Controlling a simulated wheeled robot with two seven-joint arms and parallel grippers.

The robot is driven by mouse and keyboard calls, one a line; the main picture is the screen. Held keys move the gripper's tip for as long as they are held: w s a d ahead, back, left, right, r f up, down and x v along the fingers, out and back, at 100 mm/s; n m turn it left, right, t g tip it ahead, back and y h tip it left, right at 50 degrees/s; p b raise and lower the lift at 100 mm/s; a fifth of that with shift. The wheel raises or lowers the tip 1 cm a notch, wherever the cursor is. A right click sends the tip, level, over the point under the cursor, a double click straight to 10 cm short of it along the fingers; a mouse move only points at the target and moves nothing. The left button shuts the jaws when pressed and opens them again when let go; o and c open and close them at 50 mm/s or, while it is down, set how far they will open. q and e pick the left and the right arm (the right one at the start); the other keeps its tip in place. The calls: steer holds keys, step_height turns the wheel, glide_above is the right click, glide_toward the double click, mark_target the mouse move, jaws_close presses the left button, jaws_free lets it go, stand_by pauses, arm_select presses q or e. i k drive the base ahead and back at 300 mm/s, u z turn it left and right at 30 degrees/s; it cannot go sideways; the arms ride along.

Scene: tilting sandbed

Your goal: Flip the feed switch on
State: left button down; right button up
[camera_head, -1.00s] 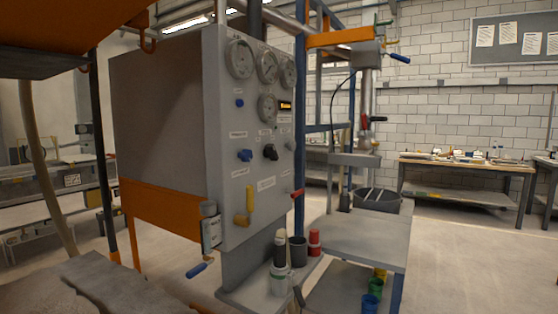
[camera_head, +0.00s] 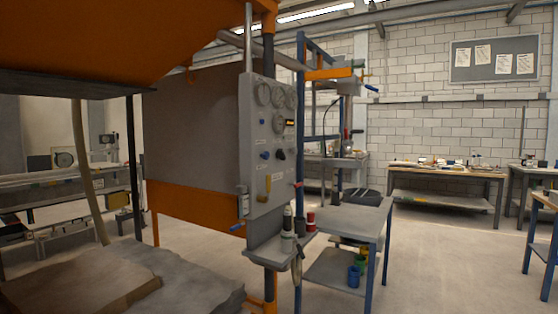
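A grey control panel (camera_head: 254,180) stands at the centre of the head view, seen at a slant. It carries several round gauges (camera_head: 263,95), a small lit orange display (camera_head: 290,122), blue knobs (camera_head: 264,155), a black knob (camera_head: 280,154), a yellow lever (camera_head: 264,188) and a red handle (camera_head: 298,184). The labels are too small to read, so I cannot tell which control is the feed switch or how it is set. Neither of my grippers is in view.
An orange frame (camera_head: 190,216) supports the panel. A small shelf (camera_head: 262,248) below it holds bottles and cups. A grey table (camera_head: 350,221) stands to the right, with blue and green cups (camera_head: 354,275) on its lower shelf. Sand-coloured slabs (camera_head: 80,285) lie front left.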

mark_target(280, 153)
steer(key=z, duration=0.4)
steer(key=i, duration=0.35)
steer(key=z, duration=0.85)
steer(key=i, duration=1.5)
steer(key=u, duration=0.8)
